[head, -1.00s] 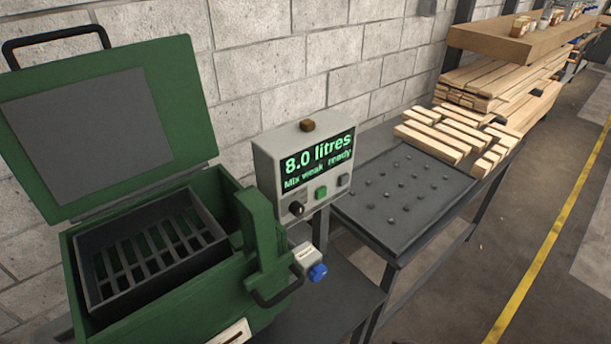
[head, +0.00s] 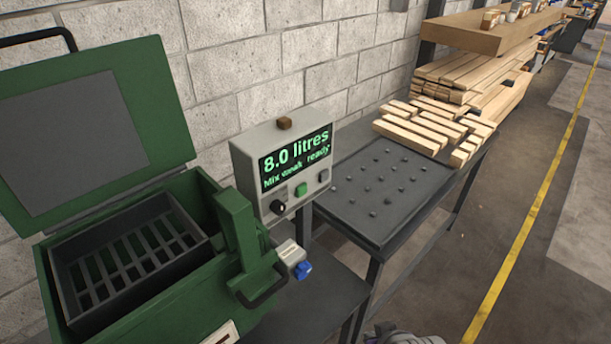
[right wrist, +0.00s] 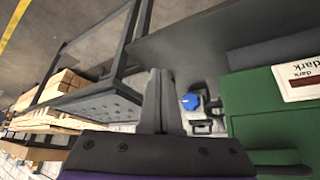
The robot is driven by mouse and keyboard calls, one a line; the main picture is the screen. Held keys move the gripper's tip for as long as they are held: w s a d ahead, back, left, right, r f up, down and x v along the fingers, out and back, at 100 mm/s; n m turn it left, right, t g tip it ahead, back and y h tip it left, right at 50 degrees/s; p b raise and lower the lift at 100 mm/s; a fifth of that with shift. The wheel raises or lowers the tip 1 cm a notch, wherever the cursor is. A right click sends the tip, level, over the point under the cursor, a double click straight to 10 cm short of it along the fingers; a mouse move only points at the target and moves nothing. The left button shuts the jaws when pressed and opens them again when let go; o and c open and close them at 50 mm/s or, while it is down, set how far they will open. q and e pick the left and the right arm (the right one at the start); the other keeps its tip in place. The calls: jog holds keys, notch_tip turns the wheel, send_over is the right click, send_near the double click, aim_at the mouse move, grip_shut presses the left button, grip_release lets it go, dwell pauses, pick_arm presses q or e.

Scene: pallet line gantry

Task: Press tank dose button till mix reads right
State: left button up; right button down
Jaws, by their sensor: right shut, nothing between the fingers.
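The green tank (head: 60,262) stands at the left with its lid (head: 150,95) open and a dark slatted basket (head: 75,287) inside. Beside it a grey control box (head: 246,170) has a display (head: 296,158) reading "8.0 litres" and "Mix weak ready". Below the display are a black knob (head: 278,207), a green button (head: 301,190) and a dark button (head: 323,176). A brown button (head: 284,123) sits on top. I cannot tell which is the dose button. My right gripper (right wrist: 160,75) is shut and empty, apart from the box. My left gripper is out of view.
A blue knob (head: 303,270) on a small white fitting sticks out by the tank; it also shows in the right wrist view (right wrist: 190,102). A dark studded table (head: 345,212) with timber (head: 420,130) stands to the right. The floor in front is clear.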

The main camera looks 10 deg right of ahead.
aim_at(324, 176)
jog(key=w+d+r+n+t+h+b, duration=0.1)
jog(key=w+r+n+t, duration=0.1)
jog(key=w, duration=0.7)
jog(key=w+d+r+n+t+h+b, duration=0.1)
jog(key=w+r+n+t+b, duration=0.1)
jog(key=w+r+t, duration=0.3)
jog(key=w+d+r+n+t+h+b, duration=0.1)
jog(key=w+r+n+t, duration=0.2)
jog(key=w, duration=1.1)
jog(key=shift+r+t, duration=0.65)
jog(key=shift+t, duration=0.55)
jog(key=shift+w+a, duration=0.1)
jog(key=shift+w, duration=0.05)
jog(key=w+a+b, duration=0.2)
jog(key=w+a, duration=0.3)
jog(key=w, duration=0.2)
jog(key=shift+a, duration=0.2)
jog(key=shift+a, duration=0.1)
jog(key=shift+w+a, duration=0.15)
jog(key=shift+w, duration=0.15)
